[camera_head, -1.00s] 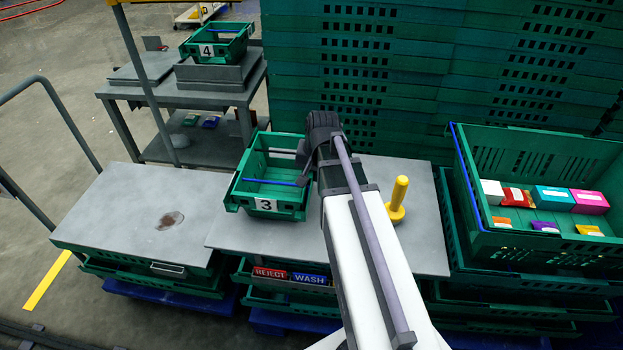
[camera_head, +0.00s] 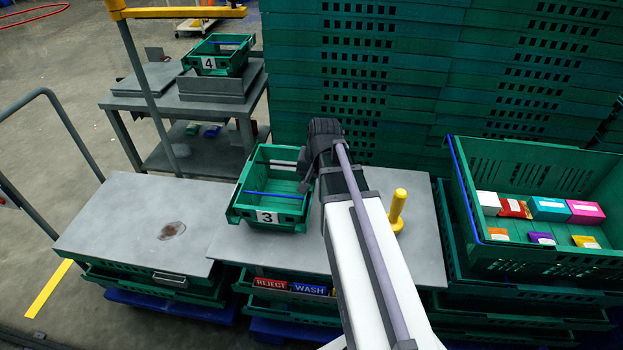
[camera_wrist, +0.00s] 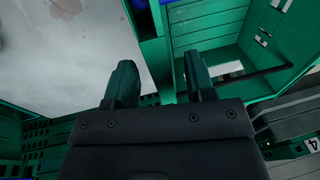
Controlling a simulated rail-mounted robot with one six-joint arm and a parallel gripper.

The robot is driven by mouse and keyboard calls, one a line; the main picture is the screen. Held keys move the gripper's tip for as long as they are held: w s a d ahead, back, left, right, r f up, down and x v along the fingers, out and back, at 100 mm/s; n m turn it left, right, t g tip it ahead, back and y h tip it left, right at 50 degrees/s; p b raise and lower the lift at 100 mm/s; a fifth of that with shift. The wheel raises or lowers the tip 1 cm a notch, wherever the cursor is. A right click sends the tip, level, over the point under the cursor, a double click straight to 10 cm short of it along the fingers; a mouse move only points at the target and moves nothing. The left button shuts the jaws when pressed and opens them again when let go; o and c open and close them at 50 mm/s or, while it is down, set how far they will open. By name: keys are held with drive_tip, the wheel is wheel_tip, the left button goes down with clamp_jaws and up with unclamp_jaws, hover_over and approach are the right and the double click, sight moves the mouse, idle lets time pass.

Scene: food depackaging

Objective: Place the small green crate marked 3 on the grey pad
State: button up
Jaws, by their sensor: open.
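The small green crate marked 3 (camera_head: 268,216) stands upright on the middle grey table, with a blue bar across it. My gripper (camera_wrist: 158,62) is open at the crate's right side, partly hidden by my arm in the head view. In the wrist view its two fingers stand on either side of a green wall of the crate (camera_wrist: 154,52); I cannot tell whether they touch it. A bare grey pad (camera_head: 142,80) lies on the back table, left of a raised grey pad (camera_head: 215,88) that bears the green crate marked 4 (camera_head: 215,62).
A yellow peg (camera_head: 397,210) stands right of my arm. A large green crate (camera_head: 465,232) with small packets is at the right. The left grey table (camera_head: 120,215) is bare but for a dark stain. A grey post (camera_head: 150,95) stands before the back table.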

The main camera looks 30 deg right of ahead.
wheel_tip(320, 180, up, 10)
drive_tip(key=s+p, duration=0.2)
drive_tip(key=p, duration=0.6)
drive_tip(key=s+a+n+g, duration=0.1)
drive_tip(key=s+a+n, duration=0.2)
drive_tip(key=a, duration=0.5)
drive_tip(key=s+a+n+g+p, duration=0.1)
drive_tip(key=s+a+n, duration=0.2)
drive_tip(key=a, duration=0.4)
drive_tip(key=shift+a+r+n+h, duration=0.15)
drive_tip(key=shift+a+n+h, duration=0.25)
drive_tip(key=shift+n, duration=0.4)
